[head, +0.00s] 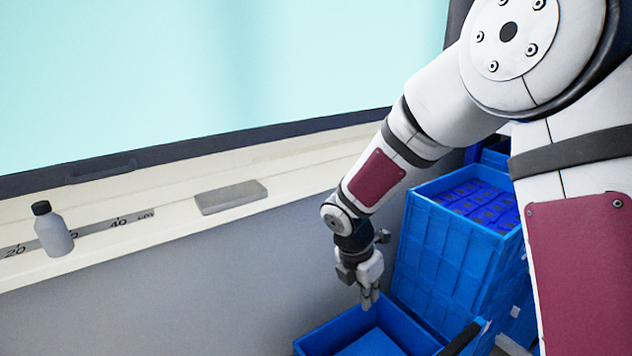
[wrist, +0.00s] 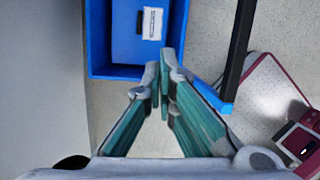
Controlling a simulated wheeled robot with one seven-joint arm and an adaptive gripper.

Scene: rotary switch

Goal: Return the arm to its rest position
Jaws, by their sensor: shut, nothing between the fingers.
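My gripper (head: 370,298) hangs at the end of my bent arm, pointing down, in the head view. No rotary switch shows in either view.
The low blue crate (head: 312,343) lies below my gripper; its rim also shows in the wrist view (wrist: 98,45). A tall blue crate stack (head: 425,250) stands right of my forearm. A bottle (head: 53,232) and a grey block (head: 231,197) rest on the cream ledge (head: 120,250).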

